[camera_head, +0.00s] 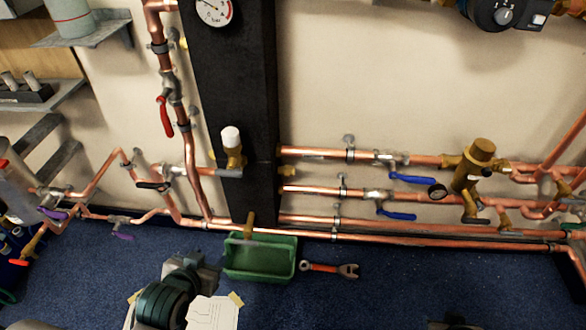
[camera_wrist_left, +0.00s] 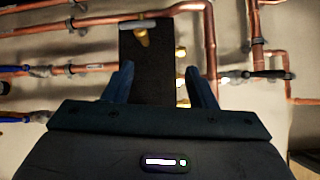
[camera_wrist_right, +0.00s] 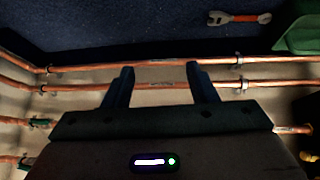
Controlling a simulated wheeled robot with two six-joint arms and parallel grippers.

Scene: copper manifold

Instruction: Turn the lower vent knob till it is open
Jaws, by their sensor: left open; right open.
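A black column (camera_head: 225,90) stands against the wall. Low at its left edge is a brass fitting with a white cap (camera_head: 231,137). A brass outlet (camera_head: 250,225) is at its foot and small brass fittings (camera_head: 287,170) are at its right edge. I cannot tell for sure which is the lower vent knob. My left gripper (camera_head: 200,268) is low in front of the green bin; in the left wrist view its open, empty fingers (camera_wrist_left: 163,82) face the column (camera_wrist_left: 150,70). My right gripper's fingers (camera_wrist_right: 161,82) are open and empty before copper pipes; its arm barely shows in the head view.
A green bin (camera_head: 262,270) stands on the blue floor at the column's foot, with a red-handled wrench (camera_head: 330,269) beside it. Copper pipes with blue levers (camera_head: 415,179) run to the right. A red lever (camera_head: 165,118) hangs left.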

